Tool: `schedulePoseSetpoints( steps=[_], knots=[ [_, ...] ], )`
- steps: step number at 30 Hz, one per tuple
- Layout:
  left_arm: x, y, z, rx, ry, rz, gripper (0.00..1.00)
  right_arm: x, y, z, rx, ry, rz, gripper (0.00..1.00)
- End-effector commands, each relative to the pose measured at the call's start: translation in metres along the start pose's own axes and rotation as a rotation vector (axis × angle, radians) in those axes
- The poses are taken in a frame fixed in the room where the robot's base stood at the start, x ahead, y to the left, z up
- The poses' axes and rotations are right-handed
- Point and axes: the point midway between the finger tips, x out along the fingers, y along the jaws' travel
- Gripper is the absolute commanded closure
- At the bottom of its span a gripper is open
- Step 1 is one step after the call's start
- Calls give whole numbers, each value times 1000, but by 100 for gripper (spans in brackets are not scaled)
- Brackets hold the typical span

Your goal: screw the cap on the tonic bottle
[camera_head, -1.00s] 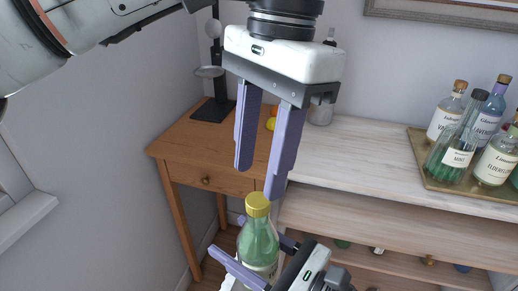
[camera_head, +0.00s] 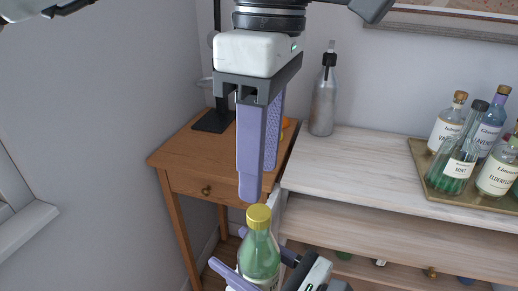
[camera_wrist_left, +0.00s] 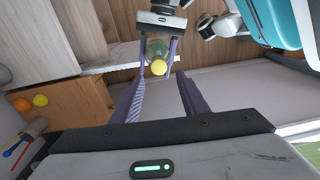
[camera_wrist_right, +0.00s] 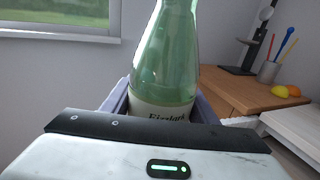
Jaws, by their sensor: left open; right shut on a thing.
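The tonic bottle (camera_head: 259,254) is green glass with a pale label and stands upright in my right gripper (camera_head: 262,257). In the right wrist view the bottle (camera_wrist_right: 168,60) sits between the two fingers, its label partly hidden. A yellow cap (camera_head: 258,217) sits on the bottle's mouth; I cannot tell how tightly. The cap also shows in the left wrist view (camera_wrist_left: 159,67). My left gripper (camera_head: 254,190) is open and empty, pointing down just above the cap. Its fingers appear apart in the left wrist view, with the cap ahead of their tips.
A wooden side table (camera_head: 185,155) stands behind, with an orange and a lemon (camera_wrist_right: 279,91) on it. A white shelf unit (camera_head: 350,165) holds a grey bottle (camera_head: 323,105) and, at right, a tray (camera_head: 430,184) of several bottles. The space to the left is clear.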

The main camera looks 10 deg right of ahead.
Motion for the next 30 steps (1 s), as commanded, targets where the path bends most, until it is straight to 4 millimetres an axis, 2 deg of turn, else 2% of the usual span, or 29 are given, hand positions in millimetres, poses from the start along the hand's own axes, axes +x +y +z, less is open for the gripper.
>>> schedulePoseSetpoints(
  steps=[9,15,21,30],
  knots=[
    [-7,-1,-2,-713,-29,16,59,0,0,3,-2,-6,1,100],
    [-10,-1,-2,-1047,-48,15,59,0,0,3,-2,-6,1,100],
    [-11,-1,-2,-1196,-58,11,59,0,0,3,-2,-6,1,100],
    [-12,-1,-2,-1212,-59,11,59,0,0,3,-2,-6,1,100]
  ],
)
